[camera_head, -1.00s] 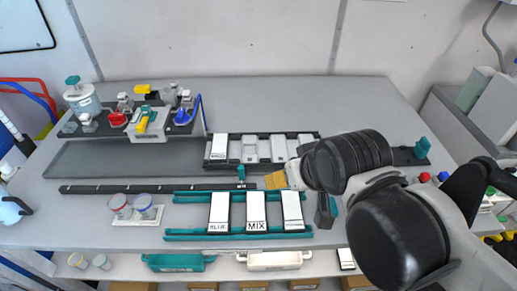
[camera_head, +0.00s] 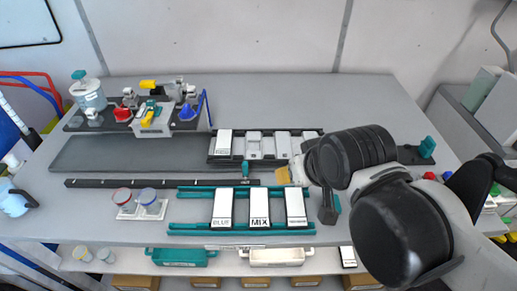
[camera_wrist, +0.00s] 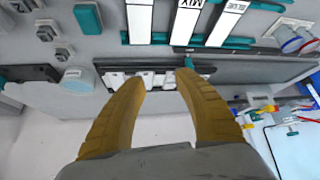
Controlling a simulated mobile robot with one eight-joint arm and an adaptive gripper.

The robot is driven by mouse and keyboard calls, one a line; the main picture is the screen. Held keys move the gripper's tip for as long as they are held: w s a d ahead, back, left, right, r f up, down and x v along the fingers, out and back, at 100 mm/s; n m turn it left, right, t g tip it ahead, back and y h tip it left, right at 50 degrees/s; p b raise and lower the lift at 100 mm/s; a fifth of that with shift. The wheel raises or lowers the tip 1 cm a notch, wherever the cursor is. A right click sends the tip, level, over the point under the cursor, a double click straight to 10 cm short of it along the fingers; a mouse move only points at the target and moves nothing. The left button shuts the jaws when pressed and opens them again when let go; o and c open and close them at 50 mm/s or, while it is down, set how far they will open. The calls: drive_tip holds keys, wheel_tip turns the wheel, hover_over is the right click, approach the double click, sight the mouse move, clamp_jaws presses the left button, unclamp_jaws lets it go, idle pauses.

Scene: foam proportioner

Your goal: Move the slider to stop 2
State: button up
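The slider appears to be the small teal piece (camera_head: 245,170) near the right end of a long black rail (camera_head: 150,183) on the bench. My gripper (camera_head: 283,174) has yellow fingers and is a short way right of the teal piece, apart from it. In the wrist view my gripper (camera_wrist: 160,77) is open, with nothing seen between the fingers. There the teal piece (camera_wrist: 188,61) shows beyond the tip of the right finger. The stop marks on the rail are too small to read.
A teal rack (camera_head: 190,230) with white cards, including BLUE and MIX, stands in front of the rail. A black tray (camera_head: 238,158) with white blocks is behind it. Two round cups (camera_head: 148,195) stand at front left. A grey strip (camera_head: 125,153) lies behind the rail.

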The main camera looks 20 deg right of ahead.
drive_tip(key=w+a+r+n+g+p, duration=0.2)
drive_tip(key=w+r+n, duration=0.1)
drive_tip(key=w+n, duration=0.1)
drive_tip(key=n+g+p, duration=0.4)
drive_tip(key=n+g, duration=0.1)
drive_tip(key=n, duration=0.6)
hover_over(245, 163)
wheel_tip(245, 163, down, 6)
drive_tip(key=shift+r, duration=0.2)
wheel_tip(245, 163, down, 10)
drive_tip(key=b, duration=0.2)
drive_tip(key=shift+f+b, duration=0.15)
drive_tip(key=shift+b, duration=0.2)
drive_tip(key=shift+c, duration=0.4)
clamp_jaws()
